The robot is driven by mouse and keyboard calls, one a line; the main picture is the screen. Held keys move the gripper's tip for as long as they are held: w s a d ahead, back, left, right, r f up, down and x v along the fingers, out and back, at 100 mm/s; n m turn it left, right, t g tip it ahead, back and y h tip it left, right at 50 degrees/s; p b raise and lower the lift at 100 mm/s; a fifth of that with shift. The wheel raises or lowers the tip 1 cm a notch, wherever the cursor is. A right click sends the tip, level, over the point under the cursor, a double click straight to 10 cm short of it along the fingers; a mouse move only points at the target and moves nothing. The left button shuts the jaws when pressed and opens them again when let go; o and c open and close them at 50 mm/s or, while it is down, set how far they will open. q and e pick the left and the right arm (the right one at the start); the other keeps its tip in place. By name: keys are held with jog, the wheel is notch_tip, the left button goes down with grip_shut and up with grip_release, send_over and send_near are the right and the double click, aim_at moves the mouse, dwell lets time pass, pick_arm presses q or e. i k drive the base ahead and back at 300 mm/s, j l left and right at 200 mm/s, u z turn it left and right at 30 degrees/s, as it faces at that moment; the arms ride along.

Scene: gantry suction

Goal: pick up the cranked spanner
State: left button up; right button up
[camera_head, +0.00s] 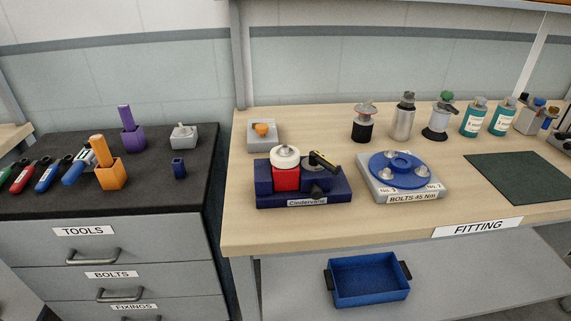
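I cannot tell for certain which thing is the cranked spanner. Several hand tools lie at the left of the black-topped drawer cabinet (150,200): one with a red handle (24,178), one with a blue handle (48,175), and a blue and white one (77,168). An orange-handled tool (98,150) stands upright in an orange holder (112,177). A purple-handled tool (124,116) stands in a purple holder (133,140). Neither of my grippers is in view.
On the wooden FITTING bench stand a blue "Cindervane" unit (263,187) with a dark lever, a bolt fixture with a blue disc (402,160), and several bottles at the back. A dark green mat (520,178) lies at right. A blue tray (370,285) sits below the bench top.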

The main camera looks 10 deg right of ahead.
aim_at(25, 176)
jog(key=u, duration=1.35)
jog(key=i+j+u, duration=0.1)
jog(key=i+j, duration=0.1)
jog(key=i, duration=0.1)
